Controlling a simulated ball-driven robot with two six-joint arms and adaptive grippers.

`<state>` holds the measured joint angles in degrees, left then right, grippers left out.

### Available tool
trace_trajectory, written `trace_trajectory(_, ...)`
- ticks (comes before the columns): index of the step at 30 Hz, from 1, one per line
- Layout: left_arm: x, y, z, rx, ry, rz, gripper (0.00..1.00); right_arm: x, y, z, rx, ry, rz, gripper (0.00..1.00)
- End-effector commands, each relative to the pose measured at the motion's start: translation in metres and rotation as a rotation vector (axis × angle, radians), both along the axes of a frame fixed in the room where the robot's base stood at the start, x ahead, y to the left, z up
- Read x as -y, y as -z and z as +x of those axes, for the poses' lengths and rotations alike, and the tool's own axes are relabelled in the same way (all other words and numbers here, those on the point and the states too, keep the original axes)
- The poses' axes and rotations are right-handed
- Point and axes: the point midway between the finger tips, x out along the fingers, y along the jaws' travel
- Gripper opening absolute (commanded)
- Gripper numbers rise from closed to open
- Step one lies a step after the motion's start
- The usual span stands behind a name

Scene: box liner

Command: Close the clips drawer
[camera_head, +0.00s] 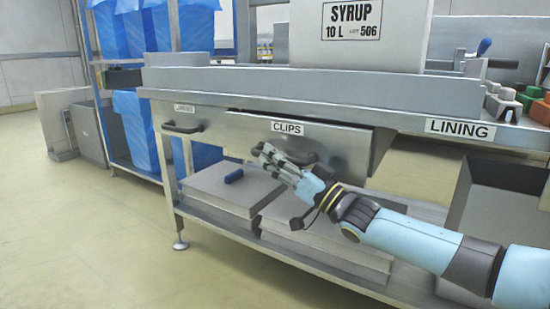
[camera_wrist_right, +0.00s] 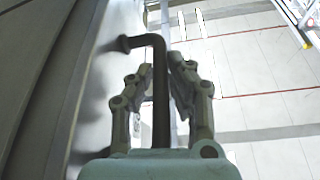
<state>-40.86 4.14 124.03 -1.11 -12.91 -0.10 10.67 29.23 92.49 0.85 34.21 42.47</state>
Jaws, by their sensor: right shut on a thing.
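The clips drawer (camera_head: 330,145) sits under the metal bench, with a "CLIPS" label on its front. It stands partly pulled out, and a dark gap shows along its top edge. My right gripper (camera_head: 265,157) is at the drawer's dark handle, with its fingers on either side of the bar. In the right wrist view the handle (camera_wrist_right: 160,90) runs between the two fingers of the gripper (camera_wrist_right: 160,75), and the jaws are shut on it. The drawer front fills the left of that view. My left gripper is in neither view.
A closed drawer with a dark handle (camera_head: 183,127) is to the left. A white syrup box (camera_head: 360,45) stands on the bench. Floor is free at front left.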

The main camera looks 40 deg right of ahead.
Motion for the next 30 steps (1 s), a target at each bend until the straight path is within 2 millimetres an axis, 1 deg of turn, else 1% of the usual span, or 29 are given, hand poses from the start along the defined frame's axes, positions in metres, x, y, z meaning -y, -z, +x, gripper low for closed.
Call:
trace_trajectory(8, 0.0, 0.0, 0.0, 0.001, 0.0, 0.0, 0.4, 0.002, 0.001, 0.001, -0.002, 0.0, -0.002, 0.0)
trace_trajectory(12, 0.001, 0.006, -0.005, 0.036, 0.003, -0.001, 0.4, 0.022, 0.004, 0.01, -0.004, 0.0, -0.005, 0.0)
trace_trajectory(15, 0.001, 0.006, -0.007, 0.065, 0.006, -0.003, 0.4, 0.036, 0.003, 0.015, -0.003, 0.001, -0.003, 0.0)
trace_trajectory(17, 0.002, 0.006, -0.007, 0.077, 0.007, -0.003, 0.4, 0.041, 0.002, 0.017, -0.003, 0.001, -0.002, 0.0)
trace_trajectory(26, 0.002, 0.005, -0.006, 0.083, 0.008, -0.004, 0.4, 0.044, 0.0, 0.018, -0.003, 0.004, 0.001, 0.0)
trace_trajectory(27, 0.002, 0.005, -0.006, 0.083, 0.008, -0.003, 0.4, 0.044, 0.0, 0.019, -0.003, 0.004, 0.0, 0.21)
trace_trajectory(30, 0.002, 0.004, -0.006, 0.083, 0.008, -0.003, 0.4, 0.044, 0.0, 0.018, -0.002, 0.004, 0.0, 0.34)
